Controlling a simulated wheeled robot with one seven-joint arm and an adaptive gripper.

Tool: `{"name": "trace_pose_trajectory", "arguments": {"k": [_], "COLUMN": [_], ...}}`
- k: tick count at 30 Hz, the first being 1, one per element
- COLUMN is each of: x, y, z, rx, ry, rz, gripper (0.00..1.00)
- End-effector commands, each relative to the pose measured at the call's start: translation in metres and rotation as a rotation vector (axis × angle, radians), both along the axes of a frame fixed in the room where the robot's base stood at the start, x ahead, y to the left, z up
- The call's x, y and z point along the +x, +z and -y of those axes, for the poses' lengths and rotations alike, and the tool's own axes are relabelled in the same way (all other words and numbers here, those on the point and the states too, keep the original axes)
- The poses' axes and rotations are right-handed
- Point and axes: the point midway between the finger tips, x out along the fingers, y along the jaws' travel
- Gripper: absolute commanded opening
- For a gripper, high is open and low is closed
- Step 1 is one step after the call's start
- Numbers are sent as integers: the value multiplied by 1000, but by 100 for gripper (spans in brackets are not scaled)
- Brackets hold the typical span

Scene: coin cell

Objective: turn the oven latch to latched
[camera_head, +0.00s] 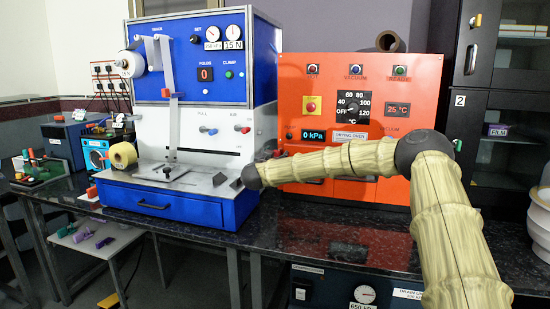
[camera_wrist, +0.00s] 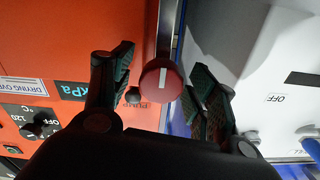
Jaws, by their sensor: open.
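The drying oven is the orange cabinet (camera_head: 300,85) on the bench; its front also shows upside down in the wrist view (camera_wrist: 50,50). In the wrist view a round dark red knob (camera_wrist: 161,79) with a white line stands near the edge of the orange front. My gripper (camera_wrist: 162,58) is open, with one finger on each side of this knob. Contact with it cannot be told. No latch label is readable, so I cannot tell whether this knob is the latch. In the head view my arm covers the oven's lower front.
A blue and white machine (camera_head: 220,115) stands close to the oven's left; its white face (camera_wrist: 250,40) fills the wrist view's right side. A small black knob (camera_wrist: 133,95) sits beside the red one. A dark cabinet (camera_head: 490,60) is at the right. The dark bench (camera_head: 340,250) is clear in front.

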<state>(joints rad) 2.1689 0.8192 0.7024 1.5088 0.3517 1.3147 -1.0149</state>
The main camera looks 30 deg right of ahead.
Motion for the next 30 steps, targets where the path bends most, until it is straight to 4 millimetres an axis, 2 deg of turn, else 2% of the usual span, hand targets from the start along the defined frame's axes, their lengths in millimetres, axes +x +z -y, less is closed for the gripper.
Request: {"name": "trace_pose_trajectory", "arguments": {"k": [3,12,30], "x": [0,0,0], "y": [0,0,7], "z": [-1,-1,-1], "rx": [0,0,-77], "ry": [0,0,0], "rz": [0,0,-87], "gripper": [56,2,0]}}
